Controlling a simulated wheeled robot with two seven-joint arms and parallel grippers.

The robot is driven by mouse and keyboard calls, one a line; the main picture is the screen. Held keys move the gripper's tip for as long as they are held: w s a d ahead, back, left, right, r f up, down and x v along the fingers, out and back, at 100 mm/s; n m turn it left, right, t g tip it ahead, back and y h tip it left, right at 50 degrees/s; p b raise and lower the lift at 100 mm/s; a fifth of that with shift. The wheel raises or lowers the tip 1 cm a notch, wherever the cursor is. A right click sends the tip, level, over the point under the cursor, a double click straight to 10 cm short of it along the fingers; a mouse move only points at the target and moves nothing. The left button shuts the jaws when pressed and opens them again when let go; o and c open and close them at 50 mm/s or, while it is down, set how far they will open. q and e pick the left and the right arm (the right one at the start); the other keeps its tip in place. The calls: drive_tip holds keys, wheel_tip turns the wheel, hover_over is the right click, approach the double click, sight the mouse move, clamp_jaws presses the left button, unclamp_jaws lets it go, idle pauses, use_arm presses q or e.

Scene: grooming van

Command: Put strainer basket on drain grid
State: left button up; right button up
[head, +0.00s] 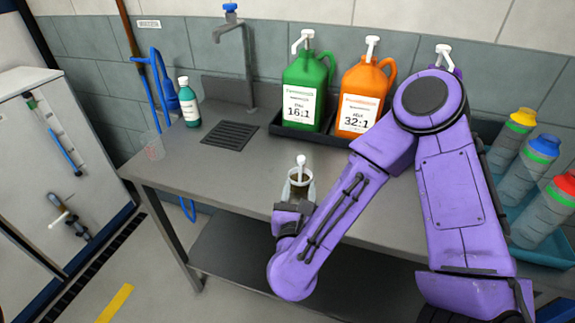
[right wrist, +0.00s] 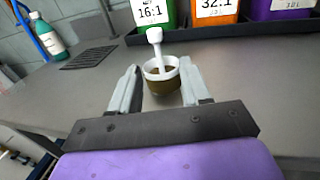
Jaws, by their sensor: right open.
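The strainer basket (head: 300,177) is a small pale cup with a brownish inside and a white upright handle. It stands upright on the grey worktop; it also shows in the right wrist view (right wrist: 161,82). My right gripper (head: 297,190) is open, low over the worktop, at the near side of the basket. In the right wrist view the two fingers (right wrist: 157,84) stand to the left and right of the basket, which is between the tips. The drain grid (head: 230,135) is a dark slotted plate in the worktop, farther back and left, empty. My left gripper is out of view.
Green (head: 305,90) and orange (head: 362,95) jugs stand in a black tray at the back, with another jug partly behind my arm. Worktop between basket and grid is clear.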

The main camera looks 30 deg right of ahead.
sight(301, 169)
drive_tip(key=w+d+p, duration=0.1)
drive_tip(key=p, duration=0.1)
drive_tip(key=w+d+p, duration=0.1)
drive_tip(key=shift+r+p, duration=0.4)
drive_tip(key=p+x, duration=0.1)
drive_tip(key=x, duration=0.2)
drive_tip(key=p+x, duration=0.2)
drive_tip(key=x, duration=0.2)
drive_tip(key=shift+w+a+f, duration=0.15)
drive_tip(key=shift+w+f, duration=0.2)
drive_tip(key=c, duration=0.5)
clamp_jaws()
